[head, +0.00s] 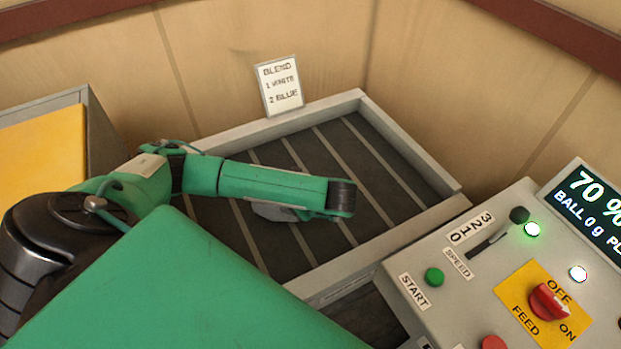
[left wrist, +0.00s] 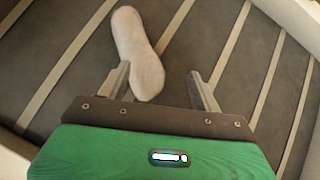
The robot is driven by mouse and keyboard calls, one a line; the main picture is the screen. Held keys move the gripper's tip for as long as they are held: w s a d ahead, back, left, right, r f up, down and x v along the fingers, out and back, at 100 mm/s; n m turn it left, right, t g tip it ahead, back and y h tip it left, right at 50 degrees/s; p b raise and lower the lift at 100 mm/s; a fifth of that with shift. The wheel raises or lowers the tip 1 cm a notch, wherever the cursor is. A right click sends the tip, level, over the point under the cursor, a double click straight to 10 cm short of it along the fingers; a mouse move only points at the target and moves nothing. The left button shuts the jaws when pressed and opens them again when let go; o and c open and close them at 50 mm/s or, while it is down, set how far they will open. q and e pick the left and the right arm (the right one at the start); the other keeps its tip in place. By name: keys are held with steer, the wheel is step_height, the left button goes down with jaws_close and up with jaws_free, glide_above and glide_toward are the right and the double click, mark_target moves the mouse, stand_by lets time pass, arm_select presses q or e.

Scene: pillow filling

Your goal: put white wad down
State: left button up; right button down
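A white wad (left wrist: 136,50), long and rounded, lies on the dark striped floor of the tray in the left wrist view. My left gripper (left wrist: 159,70) is open. The wad's near end is between the fingers, close to the left finger, with a clear gap to the right finger. I cannot tell whether the left finger touches it. In the head view my left arm reaches over the tray (head: 412,222) and hides its fingers. A grey shape under the arm there is too covered to name. My right gripper is in neither view.
A sign (head: 281,86) reading "BLEND 1 WHITE 2 BLUE" stands at the tray's back wall. A control panel (head: 470,290) with a START button, speed lever and feed knob is at the right.

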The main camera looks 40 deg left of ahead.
arm_select(q)
steer(key=p+v, duration=0.4)
steer(key=v, duration=0.3)
stand_by(0.4)
stand_by(4.1)
